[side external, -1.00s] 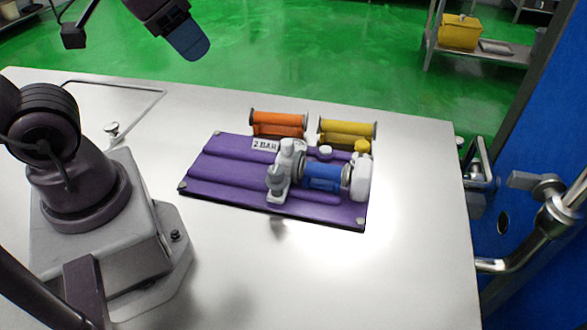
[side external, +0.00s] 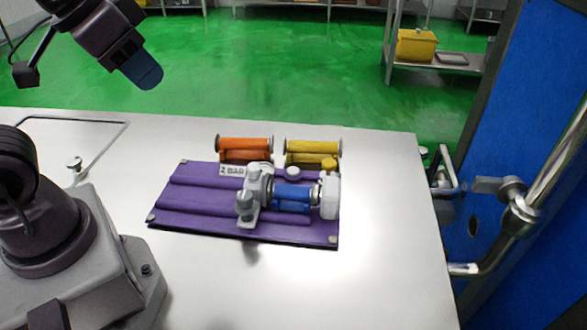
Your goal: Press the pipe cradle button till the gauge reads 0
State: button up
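The pipe cradle is a purple ribbed board (side external: 190,209) lying on the table. A blue pipe section (side external: 291,197) lies on it between a grey valve-like fitting (side external: 256,193) and a white round end piece (side external: 330,197). A small sign (side external: 232,170) reads "2 BAR". A white round knob (side external: 292,173) and a yellow knob (side external: 329,164) stand behind the blue pipe; I cannot tell which is the button. My gripper (side external: 144,73) has a blue tip and hangs in the air, up and left of the cradle, touching nothing. Its finger gap cannot be made out.
An orange roller-like pipe (side external: 245,144) and a yellow one (side external: 313,147) lie along the cradle's back edge. A metal knob (side external: 74,164) stands at the table's left. The table is bare in front of the cradle. A blue door (side external: 540,200) with metal handles is at right.

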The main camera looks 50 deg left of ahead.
grip_shut()
dwell(0.3)
dwell(1.1)
jog(key=w+d+f+n+g+h, duration=0.1)
jog(key=w+f+n+g+h, duration=0.4)
jog(key=w+f+n, duration=0.75)
jog(key=w+a+f+n+t, duration=0.2)
jog(key=w+f+n+t, duration=0.1)
jog(key=w, duration=0.4)
jog(key=w+a+f+n+t, duration=0.3)
jog(key=w+f, duration=0.2)
jog(key=w, duration=0.2)
jog(key=shift+f+n+t+h, duration=0.3)
jog(key=shift+f+n+h, duration=0.05)
jog(key=shift+h, duration=0.05)
